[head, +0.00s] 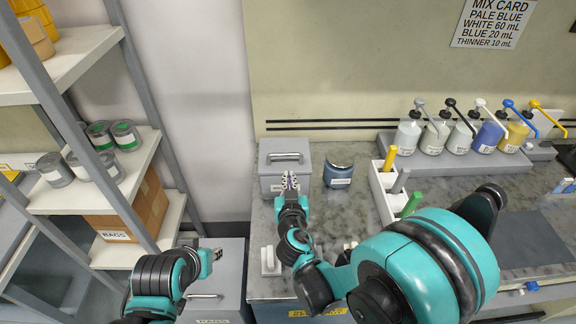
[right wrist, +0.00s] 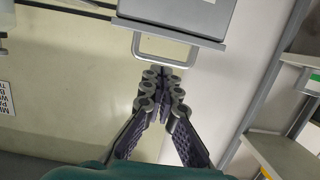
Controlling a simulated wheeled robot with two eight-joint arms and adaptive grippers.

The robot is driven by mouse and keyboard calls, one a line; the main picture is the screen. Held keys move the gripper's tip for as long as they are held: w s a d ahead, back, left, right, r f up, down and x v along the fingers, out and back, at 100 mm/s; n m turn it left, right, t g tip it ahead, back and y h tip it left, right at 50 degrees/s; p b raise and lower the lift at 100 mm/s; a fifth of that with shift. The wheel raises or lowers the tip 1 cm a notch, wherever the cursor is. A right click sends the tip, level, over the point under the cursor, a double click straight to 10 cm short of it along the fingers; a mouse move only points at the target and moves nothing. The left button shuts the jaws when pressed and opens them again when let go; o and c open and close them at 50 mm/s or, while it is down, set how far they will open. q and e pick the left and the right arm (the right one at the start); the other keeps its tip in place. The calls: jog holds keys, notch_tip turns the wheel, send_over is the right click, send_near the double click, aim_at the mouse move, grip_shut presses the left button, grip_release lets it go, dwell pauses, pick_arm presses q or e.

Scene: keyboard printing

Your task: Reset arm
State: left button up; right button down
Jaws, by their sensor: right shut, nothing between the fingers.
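My right gripper (head: 290,180) is over the counter in the head view, in front of the grey lidded box (head: 271,183). Its fingers are shut with nothing between them. In the right wrist view its fingertips (right wrist: 162,75) meet just short of the box's metal handle (right wrist: 165,62), apart from it as far as I can tell. My left gripper (head: 217,254) is at the lower left of the head view, above a grey cabinet. It shows small and side-on, so its fingers cannot be made out.
A small dark-blue-topped container (head: 338,174) stands right of the box. A white holder (head: 378,193) carries yellow, grey and green handled tools. Several pump bottles (head: 459,138) line the back right. A shelf (head: 130,170) with cans and a cardboard box (head: 140,208) is at left.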

jog(key=s+d+m+g+h+b, duration=0.1)
jog(key=s+d+g, duration=0.15)
jog(key=d, duration=0.35)
jog(key=s+d+g+h, duration=0.2)
jog(key=s+d, duration=0.2)
jog(key=d, duration=0.3)
jog(key=s+d+f+g+y+b, duration=0.1)
jog(key=s+g, duration=0.1)
jog(key=s, duration=0.6)
jog(key=s+d+f+g+y, duration=0.1)
jog(key=s+f+g, duration=0.1)
jog(key=s, duration=0.6)
jog(key=shift+d+n+y+b, duration=0.3)
jog(key=shift+n+y+b, duration=0.1)
